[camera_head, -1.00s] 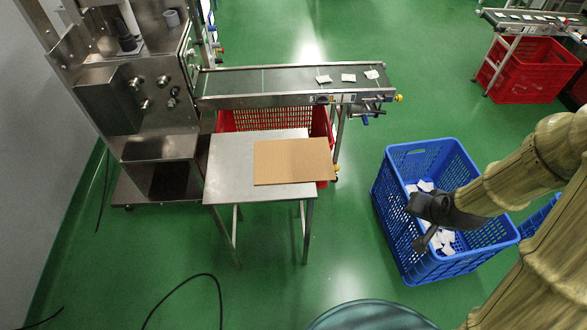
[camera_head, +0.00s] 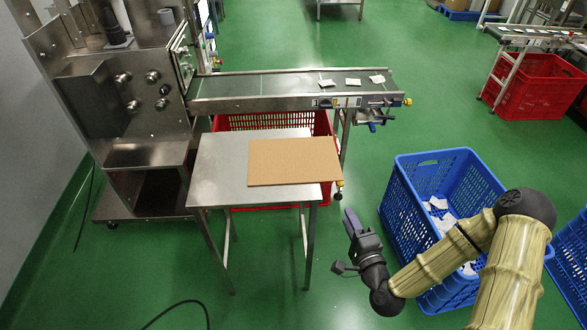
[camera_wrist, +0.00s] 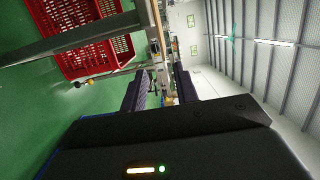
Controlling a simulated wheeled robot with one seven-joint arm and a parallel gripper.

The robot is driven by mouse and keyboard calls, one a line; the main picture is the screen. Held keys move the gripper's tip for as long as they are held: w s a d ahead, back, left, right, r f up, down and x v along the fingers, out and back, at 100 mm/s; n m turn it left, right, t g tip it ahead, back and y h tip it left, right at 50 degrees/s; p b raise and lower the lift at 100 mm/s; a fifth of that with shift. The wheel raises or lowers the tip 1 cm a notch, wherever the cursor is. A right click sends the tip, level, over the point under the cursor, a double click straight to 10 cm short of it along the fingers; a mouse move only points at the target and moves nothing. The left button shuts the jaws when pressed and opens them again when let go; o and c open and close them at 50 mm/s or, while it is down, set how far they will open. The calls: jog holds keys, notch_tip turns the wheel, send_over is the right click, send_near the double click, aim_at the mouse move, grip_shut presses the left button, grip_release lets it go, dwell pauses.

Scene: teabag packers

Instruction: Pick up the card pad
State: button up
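The card pad (camera_head: 294,161) is a flat brown rectangle lying on the small metal table (camera_head: 222,170). Its right end reaches past the table's right edge. My gripper (camera_head: 350,222) is to the right of the table and below the card pad's right end in the head view, apart from both. In the wrist view its two dark fingers (camera_wrist: 162,88) stand apart with nothing between them, so it is open and empty. The wrist view looks sideways past the table, and I cannot make out the card pad's face there.
A conveyor (camera_head: 265,90) with several white teabags runs behind the table. A red crate (camera_head: 322,124) stands under it, and it shows in the wrist view (camera_wrist: 88,40). A blue crate (camera_head: 405,205) with white packets stands beside my arm. Open green floor lies in front.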

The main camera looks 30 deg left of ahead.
jog(key=shift+r, duration=0.1)
send_near(325, 175)
jog(key=x, duration=0.5)
jog(key=shift+w+d, duration=0.25)
jog(key=shift+w, duration=0.05)
jog(key=shift+s+a+b+x, duration=0.15)
jog(key=shift+b+x, duration=0.15)
jog(key=shift+x, duration=1)
jog(key=shift+s+a+b+x, duration=0.15)
jog(key=shift+b+x, duration=0.15)
jog(key=shift+x, duration=1)
grip_shut()
